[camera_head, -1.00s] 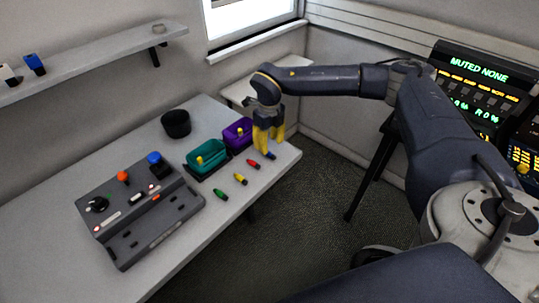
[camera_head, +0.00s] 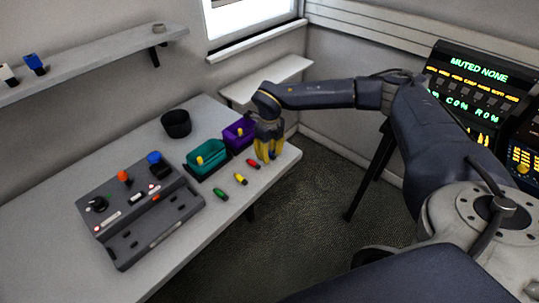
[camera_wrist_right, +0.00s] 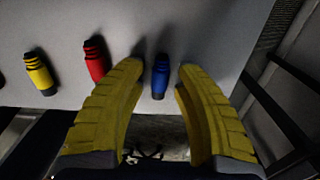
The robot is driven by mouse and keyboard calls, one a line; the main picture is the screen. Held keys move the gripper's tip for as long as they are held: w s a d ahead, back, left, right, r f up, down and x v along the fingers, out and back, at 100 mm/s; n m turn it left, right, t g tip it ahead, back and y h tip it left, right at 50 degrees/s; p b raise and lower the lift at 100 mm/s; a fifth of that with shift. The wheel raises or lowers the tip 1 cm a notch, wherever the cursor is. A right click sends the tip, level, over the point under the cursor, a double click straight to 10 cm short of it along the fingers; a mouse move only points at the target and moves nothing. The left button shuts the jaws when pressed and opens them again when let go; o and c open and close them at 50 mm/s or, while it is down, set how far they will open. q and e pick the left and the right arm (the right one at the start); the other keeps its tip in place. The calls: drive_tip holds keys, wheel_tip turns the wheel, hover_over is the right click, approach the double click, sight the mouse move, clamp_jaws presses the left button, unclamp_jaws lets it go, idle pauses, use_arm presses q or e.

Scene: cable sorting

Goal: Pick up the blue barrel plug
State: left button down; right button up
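The blue barrel plug (camera_wrist_right: 160,76) lies on the table near its edge, seen in the right wrist view between the tips of my two yellow fingers. My right gripper (camera_head: 268,157) is open and low over the table's right corner; it also shows in the right wrist view (camera_wrist_right: 158,80). There is a gap between the plug and each finger, and nothing is held. In the head view the gripper hides the blue plug. My left gripper is not in view.
A red plug (camera_head: 253,163), a yellow plug (camera_head: 240,179) and a green plug (camera_head: 220,194) lie in a row left of my gripper. A purple bin (camera_head: 230,139) stands close behind it, beside a teal bin (camera_head: 193,165). A dark panel (camera_head: 125,250) and black cup (camera_head: 176,124) are further left.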

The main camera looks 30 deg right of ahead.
clamp_jaws()
drive_tip(key=shift+r, duration=0.15)
